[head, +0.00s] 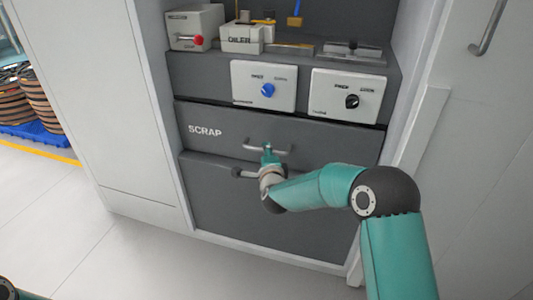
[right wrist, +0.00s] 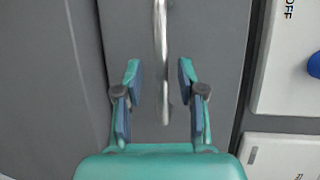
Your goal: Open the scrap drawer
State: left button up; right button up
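The scrap drawer (head: 215,131) is a dark grey front lettered SCRAP, in the middle of the cabinet in the head view. It looks shut. Its silvery bar handle (head: 282,152) runs across the front and shows upright in the right wrist view (right wrist: 160,50). My right gripper (head: 268,153) is at the handle. In the right wrist view its two fingers (right wrist: 160,80) stand apart, one on each side of the bar, with gaps on both sides. Part of the handle is hidden by the gripper in the head view. My left gripper is out of view.
A plain grey panel (head: 230,203) lies below the drawer. Above are a blue-knob control box (head: 263,85), a black-knob box (head: 348,93) and the oiler (head: 241,39). A white cabinet side (head: 110,100) stands left. The floor (head: 130,258) in front is clear.

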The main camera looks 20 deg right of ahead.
jog(key=shift+x, duration=1.1)
grip_shut()
jog(key=shift+s, duration=0.1)
